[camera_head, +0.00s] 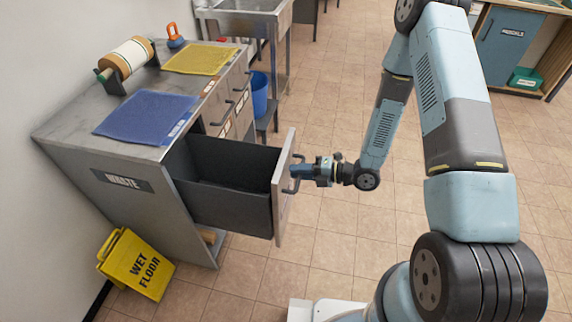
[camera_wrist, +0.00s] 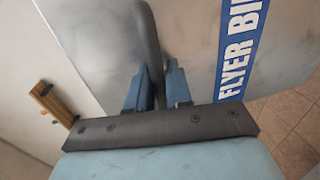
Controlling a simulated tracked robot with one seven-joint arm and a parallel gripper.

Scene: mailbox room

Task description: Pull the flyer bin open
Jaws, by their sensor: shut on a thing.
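The flyer bin (camera_head: 232,205) is a dark grey, open-topped bin behind a light front panel. It stands pulled out from the counter cabinet in the head view, and its inside looks empty. The wrist view shows its front panel (camera_wrist: 190,30) with a blue "FLYER BIN" label (camera_wrist: 240,45). A dark bar handle (camera_wrist: 148,45) runs down the panel. My gripper (camera_wrist: 160,88) is shut on this handle, with one blue finger on each side. In the head view my gripper (camera_head: 300,172) is at the handle on the panel's outer face.
The counter (camera_head: 60,128) carries a blue mat (camera_head: 147,116), a yellow mat (camera_head: 200,59) and a paper roll (camera_head: 127,57). A yellow wet floor sign (camera_head: 138,264) stands at the cabinet's left. A blue bucket (camera_head: 260,93) is beyond. Tiled floor right of the bin is clear.

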